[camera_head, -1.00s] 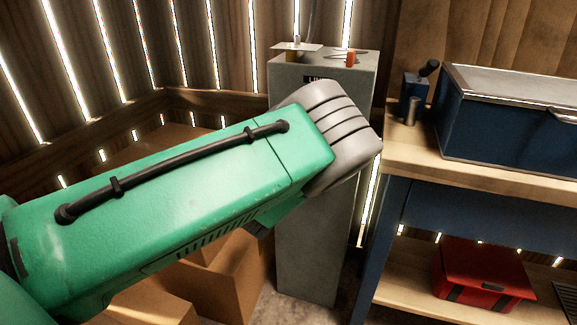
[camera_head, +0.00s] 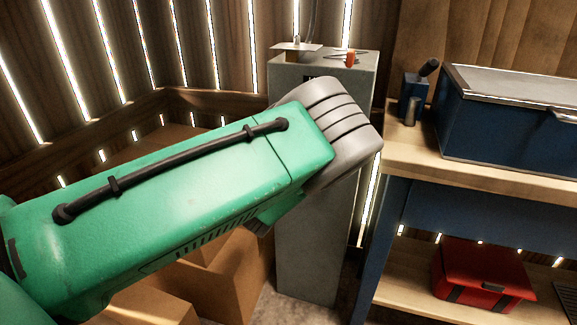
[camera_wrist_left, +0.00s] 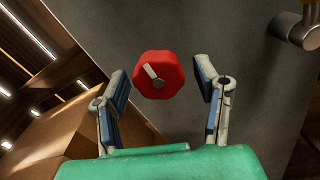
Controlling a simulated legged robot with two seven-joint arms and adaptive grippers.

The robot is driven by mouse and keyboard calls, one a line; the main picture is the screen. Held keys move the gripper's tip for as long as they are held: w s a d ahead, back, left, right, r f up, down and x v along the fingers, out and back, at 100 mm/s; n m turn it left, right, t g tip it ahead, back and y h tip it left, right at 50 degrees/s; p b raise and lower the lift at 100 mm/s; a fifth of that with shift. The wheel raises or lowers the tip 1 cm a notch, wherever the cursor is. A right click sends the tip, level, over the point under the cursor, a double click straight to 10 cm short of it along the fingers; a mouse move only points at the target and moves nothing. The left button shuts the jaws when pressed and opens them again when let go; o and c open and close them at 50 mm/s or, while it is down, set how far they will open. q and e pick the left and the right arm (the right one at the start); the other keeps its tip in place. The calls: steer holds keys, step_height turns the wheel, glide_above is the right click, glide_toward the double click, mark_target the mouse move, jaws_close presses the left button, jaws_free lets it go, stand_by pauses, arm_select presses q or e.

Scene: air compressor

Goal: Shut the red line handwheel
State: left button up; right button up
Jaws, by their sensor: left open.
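The red handwheel (camera_wrist_left: 158,74) shows in the left wrist view, on the face of a dark grey cabinet (camera_wrist_left: 235,75). It has a lobed rim and a pale pointer mark running from its hub toward the upper left. My left gripper (camera_wrist_left: 163,78) is open, with one blue-padded finger on each side of the handwheel and a visible gap at both sides. I cannot tell how deep the fingers reach. In the head view my green left arm (camera_head: 180,200) hides the handwheel and the gripper's fingers. My right gripper is not in view.
The grey cabinet (camera_head: 310,255) stands beside a workbench (camera_head: 480,180) bearing a blue toolbox (camera_head: 505,125). A red case (camera_head: 483,275) lies on the lower shelf. Cardboard boxes (camera_head: 235,270) are under my arm. A metal fitting (camera_wrist_left: 297,30) is at the upper right in the wrist view.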

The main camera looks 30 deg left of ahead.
arm_select(q)
steer(key=p+v, duration=0.3)
steer(key=v, duration=0.3)
steer(key=shift+f, duration=0.1)
stand_by(0.3)
